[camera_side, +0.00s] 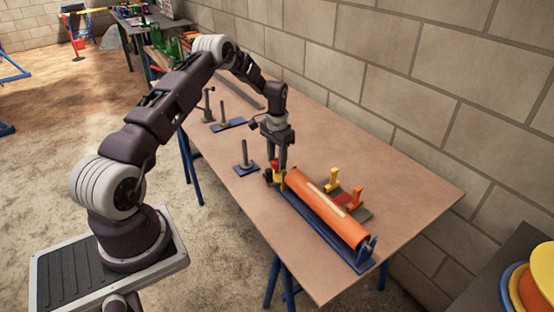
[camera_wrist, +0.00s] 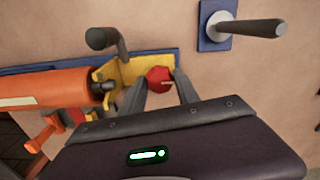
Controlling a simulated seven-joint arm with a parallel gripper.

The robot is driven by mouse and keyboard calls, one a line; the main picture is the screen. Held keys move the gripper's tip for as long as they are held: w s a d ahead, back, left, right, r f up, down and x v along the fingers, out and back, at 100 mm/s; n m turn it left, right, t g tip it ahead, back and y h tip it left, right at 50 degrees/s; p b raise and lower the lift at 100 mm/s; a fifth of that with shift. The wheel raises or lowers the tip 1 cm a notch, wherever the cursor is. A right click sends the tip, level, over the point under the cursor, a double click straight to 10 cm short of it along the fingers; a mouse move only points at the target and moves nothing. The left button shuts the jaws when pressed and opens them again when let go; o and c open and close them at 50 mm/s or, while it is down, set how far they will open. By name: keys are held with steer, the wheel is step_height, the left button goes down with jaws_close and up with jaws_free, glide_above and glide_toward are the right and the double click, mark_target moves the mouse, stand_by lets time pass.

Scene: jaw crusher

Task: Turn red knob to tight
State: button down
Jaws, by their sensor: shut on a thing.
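The red knob (camera_wrist: 159,79) sits on a yellow bracket (camera_wrist: 128,72) at the end of an orange cylinder in the wrist view. In the side view the red knob (camera_side: 275,164) is a small spot at the cylinder's far left end. My gripper (camera_wrist: 161,84) points down at it, with one finger on each side, and is shut on the knob. In the side view my gripper (camera_side: 276,163) partly hides the knob and the bracket. Which way the knob is turned cannot be told.
The orange cylinder (camera_side: 325,208) lies on a blue base (camera_side: 318,232). A yellow lever (camera_side: 333,180) and an orange lever (camera_side: 355,198) stand beside it. A grey post on a blue plate (camera_side: 246,168) stands to its left. The table's right part (camera_side: 420,200) is clear; a block wall runs behind.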

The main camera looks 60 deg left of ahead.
mark_target(277, 161)
steer(key=c, duration=0.9)
jaws_free()
steer(key=shift+r, duration=0.15)
step_height(277, 161, up, 7)
steer(key=shift+f, duration=0.1)
steer(key=s+d+r+m+t+y, duration=0.1)
steer(key=s+d+r, duration=0.3)
steer(key=d+r, duration=0.55)
steer(key=s+d+r+t, duration=0.1)
steer(key=s+d+r, duration=0.35)
steer(key=r, duration=0.85)
steer(key=s+d+r+t, duration=0.2)
steer(key=s+d+r, duration=0.3)
steer(key=s+d, duration=0.4)
steer(key=s+d+f, duration=0.1)
steer(key=s+d, duration=0.1)
steer(key=s, duration=0.4)
steer(key=s+d+f+t+h, duration=0.1)
steer(key=s+d, duration=0.1)
steer(key=s, duration=0.5)
steer(key=shift+s+d+m+t, duration=0.2)
steer(key=shift+d+m+t, duration=0.1)
